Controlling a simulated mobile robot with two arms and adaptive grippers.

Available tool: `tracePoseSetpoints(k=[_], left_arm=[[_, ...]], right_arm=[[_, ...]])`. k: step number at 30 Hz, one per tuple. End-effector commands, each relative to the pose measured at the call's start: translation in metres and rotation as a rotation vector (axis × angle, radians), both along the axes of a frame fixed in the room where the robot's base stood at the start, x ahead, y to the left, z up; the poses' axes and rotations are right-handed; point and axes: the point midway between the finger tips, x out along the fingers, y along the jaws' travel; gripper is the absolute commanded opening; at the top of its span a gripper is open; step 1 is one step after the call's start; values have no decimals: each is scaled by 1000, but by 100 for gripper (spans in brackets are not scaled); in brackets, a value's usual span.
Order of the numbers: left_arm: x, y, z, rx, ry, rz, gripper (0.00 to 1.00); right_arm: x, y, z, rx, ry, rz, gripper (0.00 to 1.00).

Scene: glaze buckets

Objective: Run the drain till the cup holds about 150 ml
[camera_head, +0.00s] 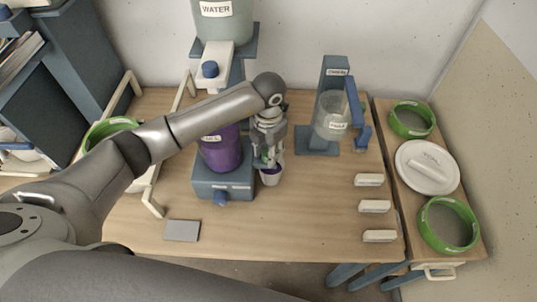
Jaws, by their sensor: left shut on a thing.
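A small pale cup (271,178) with purple content at its top stands beside the blue-grey stand that holds a purple bucket (221,152). My left gripper (265,160) reaches down over the cup. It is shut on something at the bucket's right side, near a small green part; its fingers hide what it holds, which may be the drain. The level in the cup is too small to read. A blue knob (221,197) sits on the front of the stand. My right gripper is not in view.
A water tank (222,22) stands behind the bucket. A clear vessel (333,117) hangs on a blue stand at right. Several pale blocks lie on the right of the table. The front middle is clear.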

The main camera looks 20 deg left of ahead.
Motion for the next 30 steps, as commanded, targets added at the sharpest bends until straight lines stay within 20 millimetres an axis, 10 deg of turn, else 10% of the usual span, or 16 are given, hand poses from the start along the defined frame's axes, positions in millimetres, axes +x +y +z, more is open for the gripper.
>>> tracePoseSetpoints(k=[21,22,30], left_arm=[[1,0,1,-1,-4,-85,10],[1,0,1,0,-3,-85,36],[0,0,1,0,-2,-84,56]], right_arm=[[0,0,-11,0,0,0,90],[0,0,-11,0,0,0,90],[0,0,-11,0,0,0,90]])
